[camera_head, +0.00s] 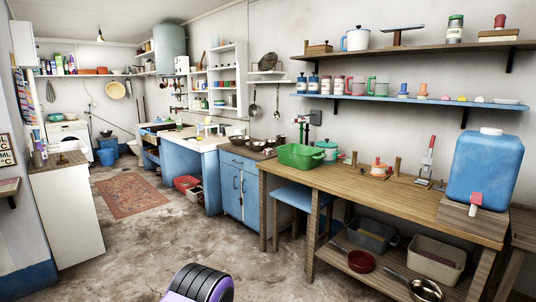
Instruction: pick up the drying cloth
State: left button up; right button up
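I cannot make out a drying cloth for certain anywhere in the head view. The pale-topped washtrough counter (208,142) stands along the back wall in the middle distance, with small items on it too small to tell apart. Neither my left gripper nor my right gripper shows in the view.
A wooden workbench (350,187) on the right bears a green basin (300,156) and a blue water container (485,165). A blue cabinet (240,186) adjoins it. A white cabinet (68,215) stands left. The floor (150,250) between is open, with a reddish rug (130,193).

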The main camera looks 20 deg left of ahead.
aim_at(266, 152)
jog(key=u, duration=0.3)
jog(key=i, duration=0.5)
jog(key=u, duration=1)
jog(key=i, duration=1.3)
jog(key=u, duration=0.4)
jog(key=i, duration=1.4)
jog(key=z, duration=0.85)
jog(key=i, duration=1)
jog(key=z, duration=0.85)
